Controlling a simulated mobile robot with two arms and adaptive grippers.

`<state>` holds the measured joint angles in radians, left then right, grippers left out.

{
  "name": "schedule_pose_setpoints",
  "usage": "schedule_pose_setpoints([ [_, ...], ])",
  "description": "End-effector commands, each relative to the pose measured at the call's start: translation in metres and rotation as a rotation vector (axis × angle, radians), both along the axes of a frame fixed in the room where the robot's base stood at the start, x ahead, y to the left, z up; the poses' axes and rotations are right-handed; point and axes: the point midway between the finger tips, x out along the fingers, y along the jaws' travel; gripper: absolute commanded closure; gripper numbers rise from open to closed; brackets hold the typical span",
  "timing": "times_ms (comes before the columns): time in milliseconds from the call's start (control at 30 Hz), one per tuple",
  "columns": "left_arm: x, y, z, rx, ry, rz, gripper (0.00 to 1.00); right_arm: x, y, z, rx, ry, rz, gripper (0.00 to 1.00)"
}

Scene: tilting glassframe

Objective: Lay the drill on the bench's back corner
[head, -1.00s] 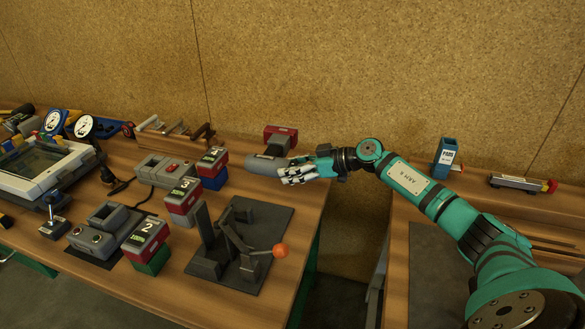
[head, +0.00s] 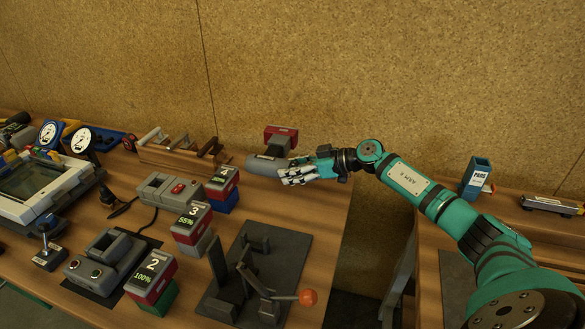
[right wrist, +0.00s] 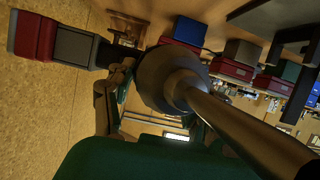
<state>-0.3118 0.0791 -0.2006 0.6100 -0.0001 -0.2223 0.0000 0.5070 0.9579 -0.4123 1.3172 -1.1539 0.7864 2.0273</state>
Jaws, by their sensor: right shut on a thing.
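The drill (head: 268,163) has a grey body and a red battery block (head: 281,134) pointing up. In the head view it is at the back edge of the wooden bench (head: 335,197), left of its back right corner. I cannot tell whether it touches the bench. My right gripper (head: 293,172) is shut on the drill from the right; its fingers cover part of it. In the right wrist view the drill's body (right wrist: 172,82) fills the middle, with the red battery (right wrist: 35,35) upper left and a finger beside it. My left gripper is not in view.
A dark plate carries a clamp with an orange knob (head: 308,297) in front of the drill. Several red battery blocks, a grey charger (head: 170,188) and a wooden rack (head: 175,150) stand to the left. A second bench (head: 510,228) stands right, beyond a gap. The back right corner is bare.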

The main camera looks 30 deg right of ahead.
Motion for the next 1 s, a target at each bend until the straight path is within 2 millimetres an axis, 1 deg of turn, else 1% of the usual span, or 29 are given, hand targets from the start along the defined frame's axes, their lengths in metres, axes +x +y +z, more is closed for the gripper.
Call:
schedule_pose_setpoints([
  [33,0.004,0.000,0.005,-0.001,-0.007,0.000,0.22,0.002,-0.001,0.009,0.005,-0.014,-0.003,1.00],
  [133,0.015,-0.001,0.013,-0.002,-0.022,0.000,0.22,0.001,-0.001,0.010,0.003,-0.018,-0.004,1.00],
  [200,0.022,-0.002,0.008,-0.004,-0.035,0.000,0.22,0.001,-0.001,0.000,0.004,-0.018,-0.004,1.00],
  [300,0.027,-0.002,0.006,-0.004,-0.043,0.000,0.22,0.001,-0.001,-0.009,0.004,-0.017,-0.003,1.00],
  [733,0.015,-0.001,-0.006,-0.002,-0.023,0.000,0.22,0.001,-0.001,-0.043,0.005,-0.018,-0.004,1.00],
  [1000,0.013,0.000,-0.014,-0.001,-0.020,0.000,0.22,0.001,-0.001,-0.065,0.005,-0.018,-0.003,1.00],
])
